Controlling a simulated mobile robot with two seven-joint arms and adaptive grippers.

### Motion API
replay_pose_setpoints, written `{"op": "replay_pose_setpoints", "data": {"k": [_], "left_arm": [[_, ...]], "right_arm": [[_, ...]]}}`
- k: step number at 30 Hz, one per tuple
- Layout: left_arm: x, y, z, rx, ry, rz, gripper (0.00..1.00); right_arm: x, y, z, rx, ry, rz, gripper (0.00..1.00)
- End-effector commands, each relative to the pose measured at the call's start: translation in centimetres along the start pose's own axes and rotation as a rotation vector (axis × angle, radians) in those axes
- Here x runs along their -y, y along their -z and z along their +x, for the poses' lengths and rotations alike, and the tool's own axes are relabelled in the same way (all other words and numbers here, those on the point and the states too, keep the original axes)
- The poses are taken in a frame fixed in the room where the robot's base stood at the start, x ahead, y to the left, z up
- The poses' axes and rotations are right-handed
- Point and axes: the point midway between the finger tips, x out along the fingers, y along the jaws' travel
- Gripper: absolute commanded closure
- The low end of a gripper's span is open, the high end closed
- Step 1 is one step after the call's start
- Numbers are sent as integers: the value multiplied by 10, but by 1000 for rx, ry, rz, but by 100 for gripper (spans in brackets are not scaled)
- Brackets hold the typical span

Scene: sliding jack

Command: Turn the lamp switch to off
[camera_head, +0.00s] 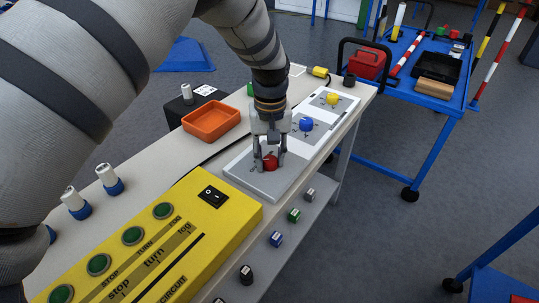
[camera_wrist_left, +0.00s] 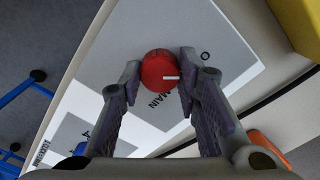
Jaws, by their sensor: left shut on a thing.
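A red round knob (camera_head: 270,162) sits on a grey-white plate (camera_head: 248,180) on the bench. My left gripper (camera_head: 269,163) points down with its fingers around the red knob and is shut on it. In the left wrist view the red knob (camera_wrist_left: 160,70) is between the fingertips, its white mark pointing right. The plate reads MAIN there. A blue knob (camera_head: 306,124) and a yellow knob (camera_head: 332,99) sit on similar plates farther back. I cannot read which plate is for the lamp. My right gripper is not in view.
A yellow control box (camera_head: 190,207) with green buttons stands in front, and an orange tray (camera_head: 211,121) lies to the left. Small coloured blocks (camera_head: 294,215) are on the lower shelf. A blue cart (camera_head: 433,85) stands at the back right. Open floor lies right of the bench.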

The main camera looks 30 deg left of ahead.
Motion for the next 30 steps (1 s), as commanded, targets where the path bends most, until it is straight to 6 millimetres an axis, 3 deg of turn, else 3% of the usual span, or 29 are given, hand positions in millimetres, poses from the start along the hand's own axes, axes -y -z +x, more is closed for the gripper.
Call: {"op": "replay_pose_setpoints", "data": {"k": [22, 23, 25, 30], "left_arm": [[0, -2, 2, 6, 2, -90, 98], [0, -2, 2, 6, 2, -91, 68], [0, -2, 2, 6, 2, -90, 52], [0, -1, 1, 3, 1, -89, 49]], "right_arm": [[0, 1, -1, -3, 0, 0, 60], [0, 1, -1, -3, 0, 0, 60], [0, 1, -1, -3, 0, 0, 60], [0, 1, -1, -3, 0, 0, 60]]}}
